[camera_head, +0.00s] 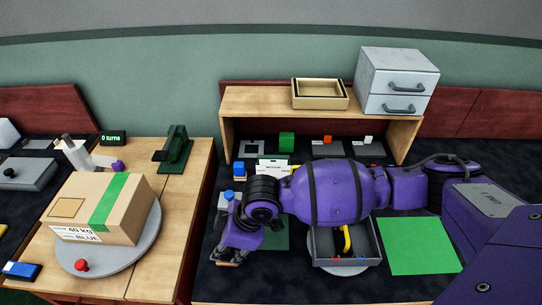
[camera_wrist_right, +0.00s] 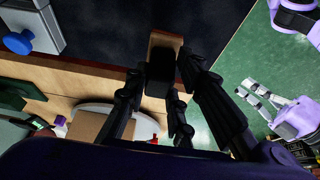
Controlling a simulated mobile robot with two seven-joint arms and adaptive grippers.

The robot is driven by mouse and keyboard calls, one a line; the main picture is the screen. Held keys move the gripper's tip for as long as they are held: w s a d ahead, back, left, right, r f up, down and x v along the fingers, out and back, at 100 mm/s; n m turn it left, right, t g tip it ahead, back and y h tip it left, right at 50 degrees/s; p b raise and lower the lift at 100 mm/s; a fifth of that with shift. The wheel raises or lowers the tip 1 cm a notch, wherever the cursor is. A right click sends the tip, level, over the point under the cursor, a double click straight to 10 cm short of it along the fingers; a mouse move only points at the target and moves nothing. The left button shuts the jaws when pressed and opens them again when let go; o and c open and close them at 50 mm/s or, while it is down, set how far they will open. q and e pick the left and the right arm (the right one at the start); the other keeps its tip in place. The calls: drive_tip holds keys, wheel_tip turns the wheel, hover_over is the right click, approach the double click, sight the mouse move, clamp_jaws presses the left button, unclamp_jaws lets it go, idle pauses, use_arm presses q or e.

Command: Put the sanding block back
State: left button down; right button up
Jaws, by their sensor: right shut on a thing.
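My right gripper (camera_head: 232,250) is low over the front left edge of the dark bench. Its dark fingers (camera_wrist_right: 168,88) are shut on a small block with a dark body (camera_wrist_right: 160,75) and a tan wooden face (camera_wrist_right: 165,42), which looks like the sanding block. In the head view my fingers mostly hide it. In the right wrist view the block is over the bench's wooden edge. My left gripper (camera_wrist_right: 252,94) shows at the right of that view, over the green floor, with its pale fingers apart and empty.
A grey tray (camera_head: 318,250) holds a yellow item (camera_head: 346,240). A green mat (camera_head: 420,246) lies at its right. A wooden shelf (camera_head: 260,103) stands behind, carrying a shallow box (camera_head: 320,105) and drawers (camera_head: 395,82). A carton (camera_head: 130,220) rests on a round turntable (camera_head: 130,264) at left.

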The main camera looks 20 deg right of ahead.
sight(229, 252)
drive_tip(key=f, duration=0.3)
drive_tip(key=shift+w+f, duration=0.15)
drive_tip(key=shift+w, duration=0.2)
drive_tip(key=o, duration=1)
drive_tip(key=shift+f, duration=0.1)
drive_tip(key=v, duration=1.2)
drive_tip(key=shift+p, duration=0.35)
